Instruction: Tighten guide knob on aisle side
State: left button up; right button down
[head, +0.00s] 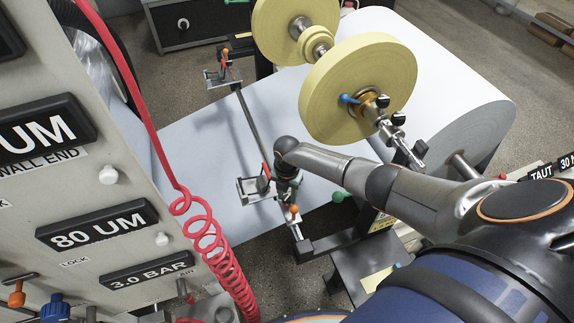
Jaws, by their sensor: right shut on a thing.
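A guide bar (250,122) crosses above the pale web (190,130). The near edge guide (248,197), a metal bracket with a red lever (266,171), sits at the web's near edge. A far guide (222,74) with an orange-topped part (225,53) sits at the bar's other end. My right gripper (289,194) points down beside the near guide, shut on what appears to be its knob. The fingers and wrist hide the knob, so its seating cannot be told. A small orange part (294,209) shows just below the fingers. My left gripper is not in view.
Yellow rolls (362,88) on a shaft and a large white roll (470,115) stand close beyond my right arm. A red coiled hose (205,235) hangs at left before the labelled panel (95,227).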

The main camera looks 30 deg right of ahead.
aim_at(287, 198)
jog(key=m+p, duration=0.1)
jog(key=m, duration=0.3)
jog(key=shift+r+m, duration=0.1)
jog(key=shift+m, duration=0.2)
jog(key=shift+m+p, duration=0.8)
jog(key=shift+m, duration=0.8)
jog(key=c, duration=0.5)
grip_release()
jog(key=shift+r, duration=0.95)
notch_tip(287, 198, up, 10)
jog(key=shift+r, duration=0.25)
